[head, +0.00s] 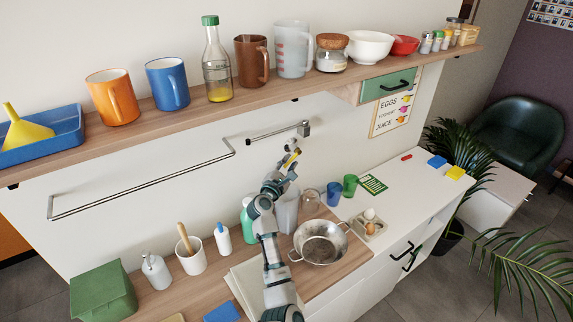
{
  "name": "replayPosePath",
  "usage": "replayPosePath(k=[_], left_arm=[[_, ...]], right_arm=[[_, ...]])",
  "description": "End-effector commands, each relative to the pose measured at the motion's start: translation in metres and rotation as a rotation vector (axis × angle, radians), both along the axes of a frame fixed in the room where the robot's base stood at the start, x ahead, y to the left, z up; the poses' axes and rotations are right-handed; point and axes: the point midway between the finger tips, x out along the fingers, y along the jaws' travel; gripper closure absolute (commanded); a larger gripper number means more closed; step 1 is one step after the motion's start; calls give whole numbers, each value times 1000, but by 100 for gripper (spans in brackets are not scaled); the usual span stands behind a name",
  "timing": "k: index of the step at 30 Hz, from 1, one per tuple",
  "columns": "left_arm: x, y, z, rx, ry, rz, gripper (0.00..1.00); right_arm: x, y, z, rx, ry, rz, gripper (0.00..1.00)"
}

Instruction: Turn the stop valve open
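My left arm reaches up from the bottom of the head view, over the counter. Its fingers are at or very near the yellow bar; whether they touch or grip it is too small to tell. My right gripper is not in view.
A wooden shelf (135,124) with mugs, a bottle and bowls hangs above the pipe. Below stand a green bottle (248,226), a steel colander (320,243), cups and a utensil pot (191,256).

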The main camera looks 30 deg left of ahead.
Motion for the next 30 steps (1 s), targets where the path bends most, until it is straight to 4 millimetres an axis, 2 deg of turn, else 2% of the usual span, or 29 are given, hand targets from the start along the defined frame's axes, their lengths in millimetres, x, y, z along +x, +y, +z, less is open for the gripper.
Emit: replayPosePath(k=[9, 13, 24, 30], left_arm=[[0, 6, -2, -1, 0, 6, 63], [-10, 4, -3, -2, 0, 6, 63], [-87, -15, -9, 1, 0, 6, 63], [-112, -21, -11, 2, 1, 4, 63]], right_arm=[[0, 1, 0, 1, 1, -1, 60], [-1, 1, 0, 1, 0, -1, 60], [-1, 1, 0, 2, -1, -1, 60], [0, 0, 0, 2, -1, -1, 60]])
